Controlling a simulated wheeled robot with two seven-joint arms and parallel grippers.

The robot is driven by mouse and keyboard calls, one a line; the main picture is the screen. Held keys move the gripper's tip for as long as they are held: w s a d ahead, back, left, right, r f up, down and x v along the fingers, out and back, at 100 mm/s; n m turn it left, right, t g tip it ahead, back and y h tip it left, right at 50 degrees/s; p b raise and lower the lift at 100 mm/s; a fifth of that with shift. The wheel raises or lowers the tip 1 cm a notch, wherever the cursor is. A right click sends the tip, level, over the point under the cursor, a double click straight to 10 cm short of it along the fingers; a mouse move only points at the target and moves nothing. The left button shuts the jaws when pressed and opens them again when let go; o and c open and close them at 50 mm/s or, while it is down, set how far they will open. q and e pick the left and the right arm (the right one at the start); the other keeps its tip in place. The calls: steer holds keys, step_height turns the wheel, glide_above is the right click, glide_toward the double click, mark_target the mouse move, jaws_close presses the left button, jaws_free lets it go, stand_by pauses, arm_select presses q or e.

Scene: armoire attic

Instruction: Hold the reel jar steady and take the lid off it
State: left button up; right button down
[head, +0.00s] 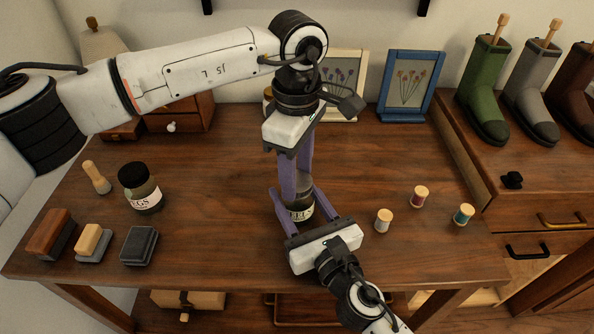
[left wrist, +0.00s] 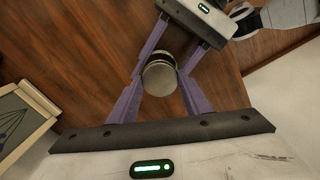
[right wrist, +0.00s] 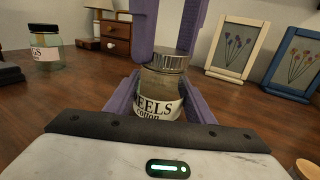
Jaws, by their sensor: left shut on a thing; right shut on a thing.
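The reel jar (right wrist: 160,94) is a glass jar with a white label ending in "EELS"; it stands upright on the wooden table. Its grey ribbed lid (right wrist: 169,59) sits on top of the jar and also shows from above in the left wrist view (left wrist: 160,78). My left gripper (head: 298,192) reaches down from above, shut on the lid with a purple finger on each side. My right gripper (right wrist: 158,88) comes in low from the front, shut on the jar's body. In the head view the fingers hide much of the jar (head: 300,213).
Another labelled jar with a dark lid (head: 140,188) stands at left, near brushes (head: 93,241) and a dark block (head: 139,246). Thread spools (head: 384,220) stand at right. Picture frames (head: 411,85) and small drawers (head: 178,114) are at the back.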

arm_select(q)
steer(key=n, duration=0.4)
steer(key=shift+n, duration=0.3)
steer(key=n, duration=1)
steer(key=shift+r+n, duration=0.1)
steer(key=shift+n, duration=0.3)
steer(key=n, duration=1.5)
steer(key=shift+r, duration=0.2)
steer(key=shift+r, duration=0.9)
